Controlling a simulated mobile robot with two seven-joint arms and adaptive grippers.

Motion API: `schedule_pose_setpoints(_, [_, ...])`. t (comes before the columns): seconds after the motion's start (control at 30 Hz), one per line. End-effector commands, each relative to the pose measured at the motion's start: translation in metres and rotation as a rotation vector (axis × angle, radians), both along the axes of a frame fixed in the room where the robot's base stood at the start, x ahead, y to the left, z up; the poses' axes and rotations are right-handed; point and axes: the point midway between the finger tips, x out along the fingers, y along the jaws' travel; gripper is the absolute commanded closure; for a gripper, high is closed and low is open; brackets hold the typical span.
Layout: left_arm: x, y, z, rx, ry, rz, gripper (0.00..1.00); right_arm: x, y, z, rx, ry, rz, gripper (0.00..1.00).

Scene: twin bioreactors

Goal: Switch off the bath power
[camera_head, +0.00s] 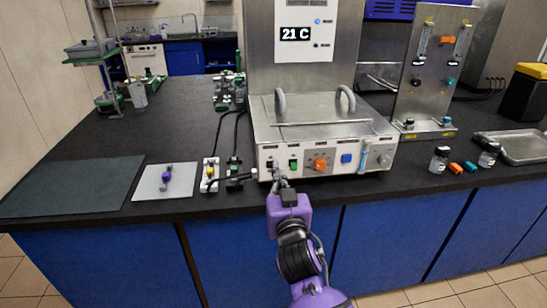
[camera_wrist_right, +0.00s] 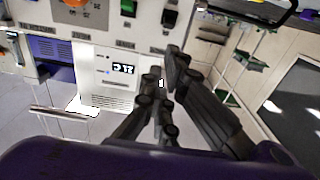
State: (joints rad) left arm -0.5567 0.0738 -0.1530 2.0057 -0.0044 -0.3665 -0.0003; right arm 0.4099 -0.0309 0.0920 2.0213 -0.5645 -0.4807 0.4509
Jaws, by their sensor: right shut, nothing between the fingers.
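The steel water bath (camera_head: 325,117) stands on the black bench, with a row of controls along its pale front panel. A black rocker switch (camera_head: 270,164) is at the panel's left end. Right of it are a green switch (camera_head: 293,163), an orange knob (camera_head: 320,164) and a blue button (camera_head: 346,158). The right wrist view shows the black switch (camera_wrist_right: 169,18) and the green switch (camera_wrist_right: 128,8). My right gripper (camera_head: 279,179) is shut and empty, just in front of the panel's left end, by the black switch. Contact cannot be told. My left gripper is out of view.
Left of the bath lie black cables, a small socket unit (camera_head: 210,174) and a white board (camera_head: 165,182) with a purple-handled item. A dark mat (camera_head: 70,187) lies farther left. Vials (camera_head: 439,160), coloured pieces and a metal tray (camera_head: 520,147) are on the right.

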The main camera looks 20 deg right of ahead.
Motion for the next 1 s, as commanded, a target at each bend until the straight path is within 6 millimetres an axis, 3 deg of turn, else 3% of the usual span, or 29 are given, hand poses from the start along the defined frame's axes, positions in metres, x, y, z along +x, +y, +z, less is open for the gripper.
schedule_pose_setpoints(0.17, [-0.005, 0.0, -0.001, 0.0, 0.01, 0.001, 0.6, 0.009, -0.002, 0.001, -0.002, -0.001, 0.001, 1.0])
schedule_pose_setpoints(0.63, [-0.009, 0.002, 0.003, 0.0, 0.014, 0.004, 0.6, 0.085, -0.019, 0.003, -0.003, 0.0, 0.001, 1.0])
schedule_pose_setpoints(1.0, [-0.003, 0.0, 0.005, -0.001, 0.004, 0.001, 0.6, 0.098, -0.022, 0.002, -0.001, 0.001, 0.001, 1.0])
